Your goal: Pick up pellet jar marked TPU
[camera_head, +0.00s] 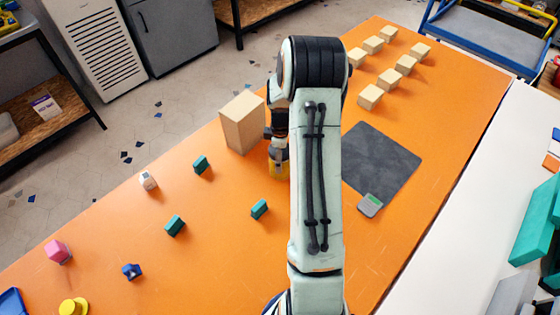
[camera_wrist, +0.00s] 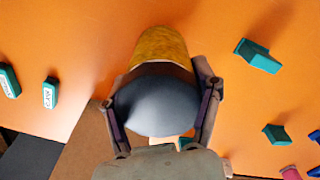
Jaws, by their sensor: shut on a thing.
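A jar with a yellow body (camera_wrist: 160,45) and a dark grey domed lid (camera_wrist: 155,105) sits between the fingers of my gripper (camera_wrist: 162,97) in the wrist view. The fingers are shut on it, one on each side of the lid. In the head view, the jar's yellow lower part (camera_head: 279,168) shows just left of my arm, below my gripper (camera_head: 278,140). My arm covers some of it. No marking on the jar can be read, so I cannot tell whether it says TPU. I cannot tell whether its base touches the table.
A tall wooden block (camera_head: 240,125) stands close left of the jar on the orange table (camera_head: 115,225). Small teal blocks (camera_head: 175,225) lie nearby. Several wooden cubes (camera_head: 370,96) and a dark mat (camera_head: 395,155) lie right of my arm.

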